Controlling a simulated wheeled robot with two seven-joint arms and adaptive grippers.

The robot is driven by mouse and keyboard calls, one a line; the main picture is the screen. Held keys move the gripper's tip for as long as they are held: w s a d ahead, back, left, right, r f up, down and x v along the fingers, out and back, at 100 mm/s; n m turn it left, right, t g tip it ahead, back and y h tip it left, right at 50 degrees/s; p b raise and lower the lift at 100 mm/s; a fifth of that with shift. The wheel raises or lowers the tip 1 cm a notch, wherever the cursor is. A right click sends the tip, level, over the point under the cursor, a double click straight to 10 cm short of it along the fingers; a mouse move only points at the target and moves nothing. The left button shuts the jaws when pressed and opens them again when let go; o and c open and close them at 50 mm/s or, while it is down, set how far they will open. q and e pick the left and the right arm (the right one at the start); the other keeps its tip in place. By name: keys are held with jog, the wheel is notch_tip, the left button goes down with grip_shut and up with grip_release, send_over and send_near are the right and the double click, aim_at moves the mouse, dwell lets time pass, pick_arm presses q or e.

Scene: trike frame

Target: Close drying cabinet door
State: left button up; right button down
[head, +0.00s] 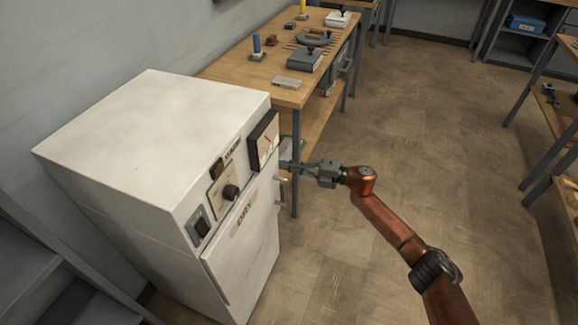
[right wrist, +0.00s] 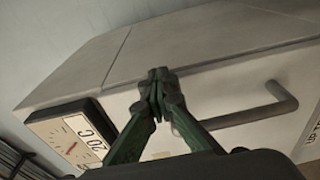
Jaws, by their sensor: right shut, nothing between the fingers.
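The white drying cabinet (head: 150,130) stands at the left in the head view. Its door (head: 245,250), labelled DRY, is on the front below the control panel and looks flush or nearly flush; I cannot tell whether a small gap remains. The bar handle (head: 283,192) is near the door's right edge; it also shows in the right wrist view (right wrist: 255,108). My right gripper (head: 291,165) is shut and empty, at the cabinet's right front just above the handle. In the right wrist view its fingertips (right wrist: 158,80) overlap the cabinet front; contact is unclear. My left gripper is out of view.
A gauge (head: 265,141), a black knob (head: 230,192) and a switch (head: 198,226) are on the cabinet front. A wooden workbench (head: 232,68) with tools stands behind the cabinet. Shelving (head: 25,262) is at the lower left. The floor (head: 400,130) to the right is open.

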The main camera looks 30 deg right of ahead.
jog(key=shift+w+a+r, duration=0.15)
jog(key=shift+a+r, duration=0.05)
jog(key=shift+r, duration=0.05)
